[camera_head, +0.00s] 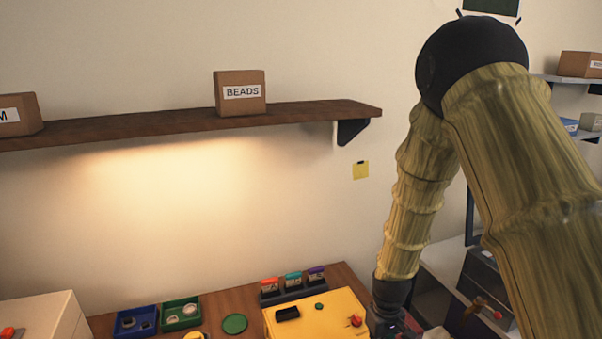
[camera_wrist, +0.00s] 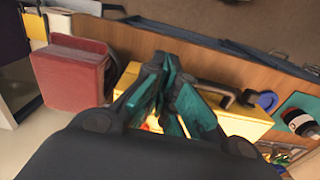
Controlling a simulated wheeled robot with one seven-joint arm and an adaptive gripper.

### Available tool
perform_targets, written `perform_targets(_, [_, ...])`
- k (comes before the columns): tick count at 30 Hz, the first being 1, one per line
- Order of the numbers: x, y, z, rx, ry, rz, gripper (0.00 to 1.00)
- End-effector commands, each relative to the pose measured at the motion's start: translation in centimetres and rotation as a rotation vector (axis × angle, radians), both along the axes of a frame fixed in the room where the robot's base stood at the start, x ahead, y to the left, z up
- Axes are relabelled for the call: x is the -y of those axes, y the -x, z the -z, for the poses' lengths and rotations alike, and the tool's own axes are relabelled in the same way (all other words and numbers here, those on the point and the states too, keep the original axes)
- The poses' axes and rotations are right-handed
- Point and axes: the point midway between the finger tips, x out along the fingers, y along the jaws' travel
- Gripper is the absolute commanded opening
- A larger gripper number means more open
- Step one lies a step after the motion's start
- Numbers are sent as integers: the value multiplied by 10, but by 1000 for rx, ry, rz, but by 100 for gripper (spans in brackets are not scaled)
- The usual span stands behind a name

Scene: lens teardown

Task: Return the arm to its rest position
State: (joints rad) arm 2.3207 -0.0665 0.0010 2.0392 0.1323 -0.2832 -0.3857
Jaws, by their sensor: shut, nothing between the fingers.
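My arm, wrapped in a yellowish ribbed cover, fills the right side of the head view and bends down from a dark joint at the top. My gripper (camera_wrist: 167,92) shows in the wrist view with its teal fingers drawn together and nothing held. In the head view only the dark wrist end shows at the bottom, beside the right edge of the yellow box (camera_head: 340,308). In the wrist view the yellow box (camera_wrist: 240,120) is behind the fingers; whether they touch it cannot be told.
The wooden table (camera_head: 245,292) holds a blue tray (camera_head: 127,329), a green tray (camera_head: 166,322) and a green disc (camera_head: 235,324). A wall shelf (camera_head: 160,122) carries a BEADS box (camera_head: 240,104). A red box (camera_wrist: 75,75) is left of the fingers.

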Motion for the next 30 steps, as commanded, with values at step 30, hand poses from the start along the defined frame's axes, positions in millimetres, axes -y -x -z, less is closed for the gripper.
perform_targets(30, [27, 319, 209, -4, -10, 326, 0])
